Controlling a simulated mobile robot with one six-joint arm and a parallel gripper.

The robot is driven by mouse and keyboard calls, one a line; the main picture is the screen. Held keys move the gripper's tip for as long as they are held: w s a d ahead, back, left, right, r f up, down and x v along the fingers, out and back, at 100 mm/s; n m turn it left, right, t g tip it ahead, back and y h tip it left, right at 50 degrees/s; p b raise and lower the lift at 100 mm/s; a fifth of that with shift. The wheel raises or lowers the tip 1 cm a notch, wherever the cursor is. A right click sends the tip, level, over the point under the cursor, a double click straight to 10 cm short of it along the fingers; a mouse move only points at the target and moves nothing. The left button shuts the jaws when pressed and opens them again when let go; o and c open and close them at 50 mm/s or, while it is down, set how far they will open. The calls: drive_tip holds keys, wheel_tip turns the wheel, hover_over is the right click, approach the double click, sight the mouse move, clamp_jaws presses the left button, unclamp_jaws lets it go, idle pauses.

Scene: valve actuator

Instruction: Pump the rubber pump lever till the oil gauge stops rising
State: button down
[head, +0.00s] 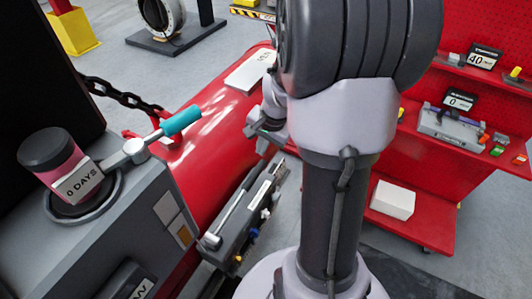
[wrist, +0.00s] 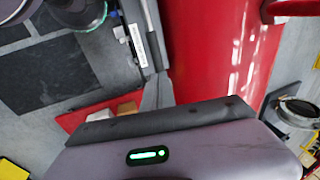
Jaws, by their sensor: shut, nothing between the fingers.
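The pump lever (head: 181,120) has a teal rubber grip on a grey arm. It sticks out up and right from the grey housing at the left of the head view. Beside its pivot stands a pink cylinder (head: 62,170) with a dark cap and a "0 DAYS" tag; I cannot tell whether it is the oil gauge. My gripper (head: 262,128) is to the right of the teal grip, apart from it, over the red body, and partly hidden by my arm. In the wrist view my gripper (wrist: 157,92) is shut and empty. The teal grip is not clear there.
A grey block with a rod (head: 235,220) lies below my gripper beside the red body (head: 215,105). A dark chain (head: 120,95) hangs near the lever. A red shelf unit (head: 470,150) with tools stands at right.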

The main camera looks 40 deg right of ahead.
drive_tip(key=b, duration=0.1)
approach(256, 173)
drive_tip(key=b+x, duration=0.2)
drive_tip(key=x, duration=0.5)
